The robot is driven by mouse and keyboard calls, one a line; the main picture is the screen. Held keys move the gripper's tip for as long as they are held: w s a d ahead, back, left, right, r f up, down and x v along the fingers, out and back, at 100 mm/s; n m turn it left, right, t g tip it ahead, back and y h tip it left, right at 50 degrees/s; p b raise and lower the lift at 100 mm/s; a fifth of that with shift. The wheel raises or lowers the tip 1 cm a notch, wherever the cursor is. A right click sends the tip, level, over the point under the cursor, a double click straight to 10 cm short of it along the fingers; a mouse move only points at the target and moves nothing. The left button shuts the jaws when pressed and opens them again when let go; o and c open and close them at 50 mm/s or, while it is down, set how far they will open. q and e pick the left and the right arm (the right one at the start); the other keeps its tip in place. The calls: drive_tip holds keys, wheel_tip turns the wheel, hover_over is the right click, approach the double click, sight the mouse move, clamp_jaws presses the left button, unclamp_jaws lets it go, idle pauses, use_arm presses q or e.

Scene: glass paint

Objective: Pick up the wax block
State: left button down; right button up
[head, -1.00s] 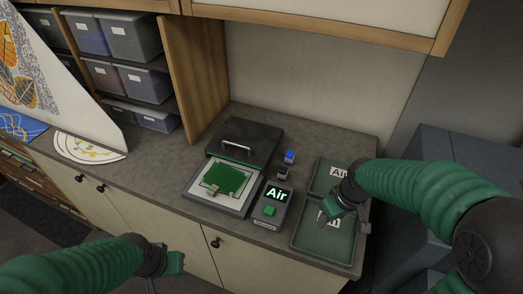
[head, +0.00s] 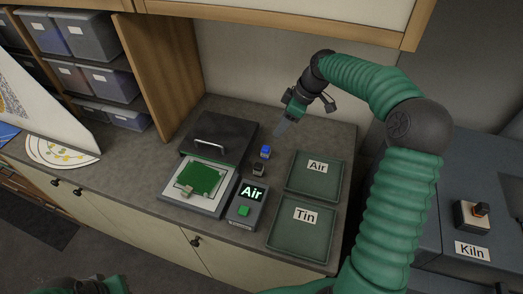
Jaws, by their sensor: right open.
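A small block with a blue top (head: 265,152) and a small dark grey block (head: 259,170) stand on the counter, right of the press-like device. A small beige block (head: 187,190) sits at the front left edge of the green plate. I cannot tell for sure which one is the wax block. My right gripper (head: 282,127) is open and empty, pointing down above the counter just behind the blue-topped block, apart from it. My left gripper (head: 114,284) is cut off at the bottom left edge; its jaws are not clear.
The device (head: 222,142) has a black handled lid and a green plate (head: 205,179) on its bed. A control box (head: 246,201) reads "Air". Green trays labelled Air (head: 330,183) and Tin (head: 285,240) lie right. A grey kiln unit (head: 425,225) stands at far right.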

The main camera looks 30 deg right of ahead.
drive_tip(key=p, duration=0.2)
hover_over(266, 148)
drive_tip(key=f, duration=0.8)
drive_tip(key=shift+s+d+f, duration=0.15)
drive_tip(key=shift+s+f, duration=0.15)
drive_tip(key=shift+s, duration=0.1)
drive_tip(key=f, duration=0.1)
drive_tip(key=f+p, duration=0.1)
drive_tip(key=f, duration=0.2)
drive_tip(key=shift+w+f+p, duration=0.35)
drive_tip(key=shift+w+f, duration=0.25)
drive_tip(key=shift+f, duration=0.15)
use_arm(q)
drive_tip(key=r, duration=0.3)
drive_tip(key=shift+w+a+r, duration=0.15)
drive_tip(key=shift+a+r, duration=0.05)
drive_tip(key=shift+r, duration=0.1)
use_arm(e)
drive_tip(key=shift+a+r, duration=0.1)
drive_tip(key=shift+a, duration=0.15)
drive_tip(key=c, duration=0.5)
drive_tip(key=shift+s, duration=0.1)
drive_tip(key=c, duration=0.4)
use_arm(q)
drive_tip(key=shift+a, duration=0.1)
use_arm(e)
drive_tip(key=shift+d, duration=0.15)
clamp_jaws()
